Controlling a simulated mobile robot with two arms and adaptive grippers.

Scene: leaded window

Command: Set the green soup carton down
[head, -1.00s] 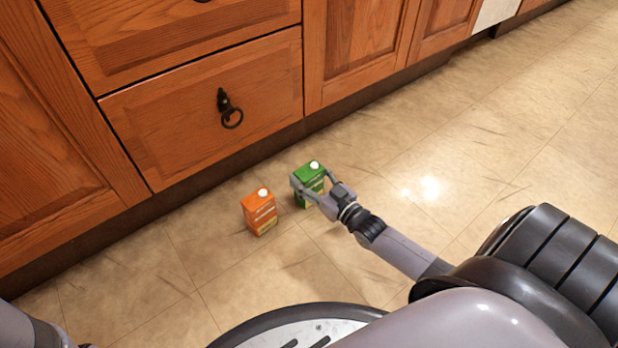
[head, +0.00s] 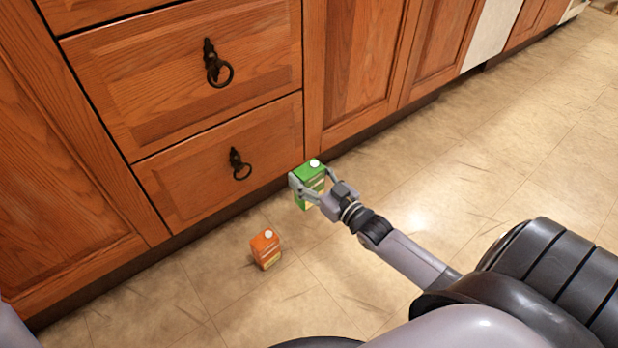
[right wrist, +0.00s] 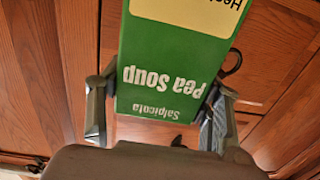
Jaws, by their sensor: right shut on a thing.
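The green soup carton (head: 310,172), with a white cap, is upright in my right gripper (head: 314,183) and appears held above the floor, in front of the drawers. In the right wrist view the green pea soup carton (right wrist: 165,60) fills the middle, its lettering upside down. The fingers of my right gripper (right wrist: 158,100) stand on either side of it. The carton's far side is hidden. My left gripper is out of view.
An orange carton (head: 265,250) stands on the tiled floor (head: 480,190) to the left of and below the green one. Wooden drawers (head: 200,150) and cabinet doors rise close behind. Open floor lies to the right.

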